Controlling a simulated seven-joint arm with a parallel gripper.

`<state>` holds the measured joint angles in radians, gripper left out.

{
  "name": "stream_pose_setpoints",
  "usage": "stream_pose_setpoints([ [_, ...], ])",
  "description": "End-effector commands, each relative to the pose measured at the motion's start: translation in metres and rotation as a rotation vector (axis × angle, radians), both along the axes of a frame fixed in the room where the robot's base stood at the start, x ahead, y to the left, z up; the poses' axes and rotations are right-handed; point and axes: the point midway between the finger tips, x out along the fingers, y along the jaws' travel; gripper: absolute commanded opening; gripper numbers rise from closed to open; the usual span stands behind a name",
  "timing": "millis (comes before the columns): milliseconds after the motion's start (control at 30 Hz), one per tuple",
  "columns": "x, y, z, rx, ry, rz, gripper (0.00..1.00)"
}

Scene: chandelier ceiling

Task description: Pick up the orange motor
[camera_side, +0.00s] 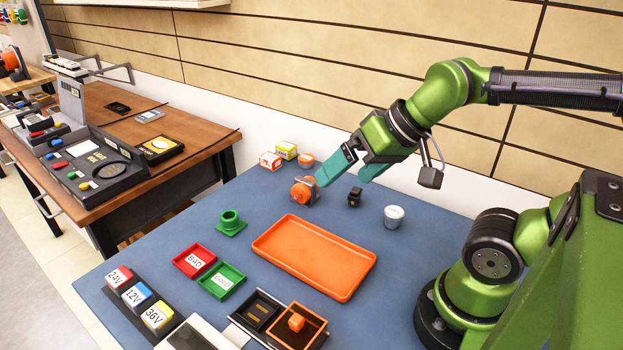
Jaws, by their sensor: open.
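The orange motor (302,193) lies on the blue table at the back middle, with a grey bracket at its right side. My gripper (345,176) has teal fingers spread apart and points down to the left. Its left fingertip is right beside the motor's upper right side and overlaps its edge in the picture; I cannot tell if they touch. The other finger is to the right, above the table. Nothing shows between the fingers.
A small black part (355,196) stands below the fingers, and a white cup (393,217) is to the right. An orange tray (312,262) lies in front. Small boxes (286,150) stand behind the motor. A green fixture (230,223) and red and green bins (194,261) are at left.

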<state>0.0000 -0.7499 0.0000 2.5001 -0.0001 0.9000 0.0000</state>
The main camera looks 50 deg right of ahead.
Motion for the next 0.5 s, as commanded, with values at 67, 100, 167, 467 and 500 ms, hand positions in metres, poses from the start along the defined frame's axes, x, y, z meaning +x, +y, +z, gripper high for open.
stream_pose_setpoints([
  [67,0.000,0.000,0.000,0.000,0.000,0.000,1.00],
  [100,0.000,-0.001,0.000,0.000,0.001,-0.002,1.00],
  [167,0.001,-0.002,-0.004,0.001,0.016,-0.009,1.00],
  [467,0.062,-0.035,-0.018,-0.021,0.204,-0.068,1.00],
  [500,0.075,-0.043,-0.019,-0.034,0.231,-0.064,1.00],
])
